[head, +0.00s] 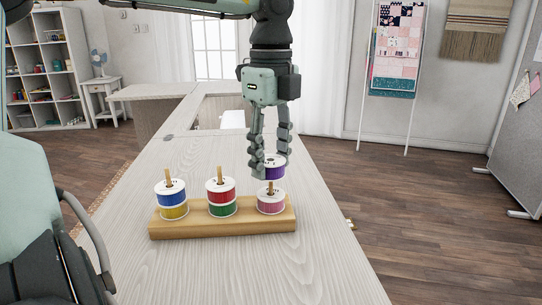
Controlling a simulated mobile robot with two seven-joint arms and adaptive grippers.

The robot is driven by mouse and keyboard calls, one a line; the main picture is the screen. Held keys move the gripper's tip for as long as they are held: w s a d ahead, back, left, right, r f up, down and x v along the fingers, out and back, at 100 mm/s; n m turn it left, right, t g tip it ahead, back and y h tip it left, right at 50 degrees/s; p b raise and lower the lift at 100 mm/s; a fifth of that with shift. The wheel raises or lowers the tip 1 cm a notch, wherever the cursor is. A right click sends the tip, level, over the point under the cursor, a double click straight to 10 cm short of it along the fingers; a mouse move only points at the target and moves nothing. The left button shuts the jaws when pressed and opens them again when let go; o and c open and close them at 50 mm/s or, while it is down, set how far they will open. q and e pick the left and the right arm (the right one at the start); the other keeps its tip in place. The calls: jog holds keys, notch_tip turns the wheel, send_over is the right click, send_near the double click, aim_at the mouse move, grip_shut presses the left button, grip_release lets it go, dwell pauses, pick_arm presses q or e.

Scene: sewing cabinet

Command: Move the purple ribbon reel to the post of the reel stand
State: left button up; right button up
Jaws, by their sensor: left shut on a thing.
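The purple ribbon reel (275,171) has white flanges and a purple band. My left gripper (271,165) is shut on it and holds it up over the right part of the reel stand (224,229). The stand is a wooden bar with three posts. The right post (270,187) rises from a pink reel (271,203) and its tip shows just under the purple reel. I cannot tell whether the post has entered the purple reel's hole. My right gripper is not in view.
The left post carries a blue reel (170,191) over a yellow reel (174,211). The middle post carries a red reel (220,191) over a green reel (222,209). The pale table (190,265) is clear around the stand.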

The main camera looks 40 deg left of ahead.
pick_arm(q)
jog(key=o, duration=1.1)
jog(key=shift+c, duration=0.2)
jog(key=shift+r, duration=0.1)
notch_tip(320, 180, up, 12)
dwell(0.3)
